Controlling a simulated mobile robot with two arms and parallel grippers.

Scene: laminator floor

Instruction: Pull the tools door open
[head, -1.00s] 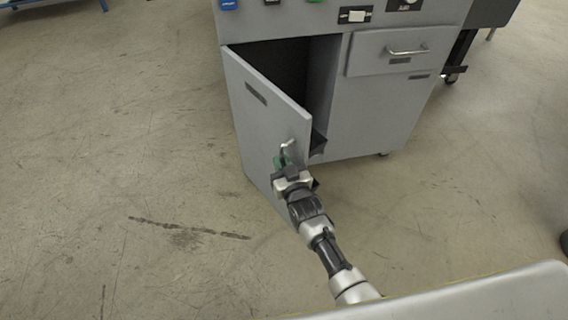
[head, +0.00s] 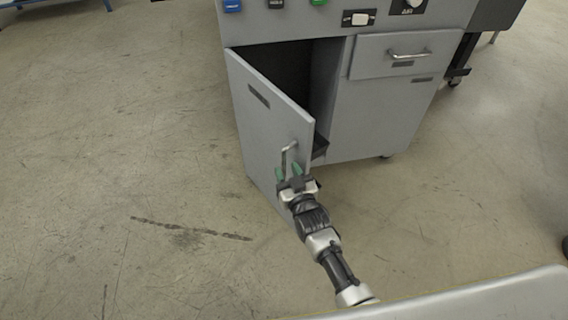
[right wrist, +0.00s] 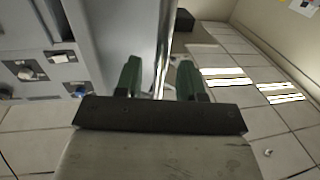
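The grey tools door (head: 262,125) stands partly open on the lower left of the grey cabinet, swung out from its left edge. Its metal bar handle (head: 287,158) is near the door's free edge. My right gripper (head: 288,173) is at the lower part of the handle, with its two green fingers spread apart. In the right wrist view, the handle bar (right wrist: 163,45) runs up between the open fingers (right wrist: 159,80), with a gap on each side. My left gripper is not in view.
The cabinet (head: 375,118) has a closed drawer (head: 392,54) at the upper right and knobs and switches above. The compartment behind the door is dark inside. The concrete floor (head: 130,170) to the left of the door is clear.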

